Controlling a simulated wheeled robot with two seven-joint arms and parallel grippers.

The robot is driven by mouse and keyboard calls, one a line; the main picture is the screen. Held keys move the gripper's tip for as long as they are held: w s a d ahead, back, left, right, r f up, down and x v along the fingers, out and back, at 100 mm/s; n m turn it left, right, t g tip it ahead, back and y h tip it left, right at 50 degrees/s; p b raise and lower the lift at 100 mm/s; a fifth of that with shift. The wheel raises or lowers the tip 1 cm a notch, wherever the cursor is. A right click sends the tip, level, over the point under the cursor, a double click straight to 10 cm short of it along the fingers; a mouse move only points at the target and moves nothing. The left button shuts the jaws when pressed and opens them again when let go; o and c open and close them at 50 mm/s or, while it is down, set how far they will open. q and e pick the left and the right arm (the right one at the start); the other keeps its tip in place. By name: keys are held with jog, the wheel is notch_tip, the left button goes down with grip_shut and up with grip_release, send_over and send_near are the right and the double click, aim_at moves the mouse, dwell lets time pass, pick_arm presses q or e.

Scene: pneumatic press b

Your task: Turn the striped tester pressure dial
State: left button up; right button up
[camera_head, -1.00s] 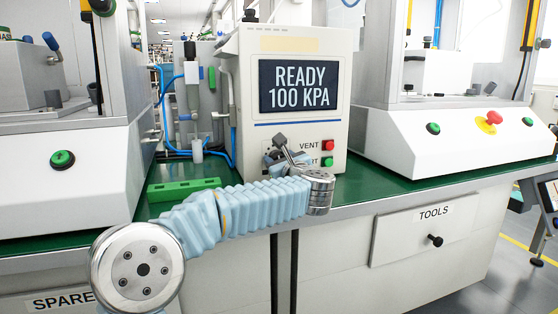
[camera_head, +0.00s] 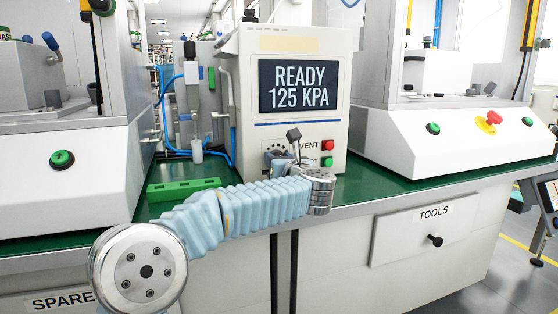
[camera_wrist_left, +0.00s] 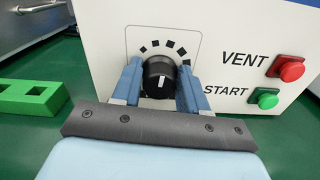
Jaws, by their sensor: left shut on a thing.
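The tester (camera_head: 293,108) is a white box on the bench, its dark display (camera_head: 298,86) reading READY 125 KPA. The pressure dial (camera_wrist_left: 158,77) is a round black knob with a white pointer mark, low on the tester's front. Black marks (camera_wrist_left: 165,45) fan in an arc above it. My left gripper (camera_wrist_left: 160,71) is shut on the dial, one blue finger on each side. In the head view my left gripper (camera_head: 277,158) reaches the tester's front and hides the dial. My right gripper is not in view.
The red VENT button (camera_wrist_left: 288,68) and green START button (camera_wrist_left: 264,98) sit right of the dial. A green block with holes (camera_head: 183,190) lies on the bench at left. White machines (camera_head: 66,165) (camera_head: 455,140) stand on both sides.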

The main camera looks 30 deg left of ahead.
pick_arm(q)
jog(key=shift+m, duration=0.9)
jog(key=o, duration=1.1)
jog(key=shift+c, duration=0.2)
jog(key=v, duration=1.3)
jog(key=shift+s+d, duration=0.2)
jog(key=shift+d, duration=0.2)
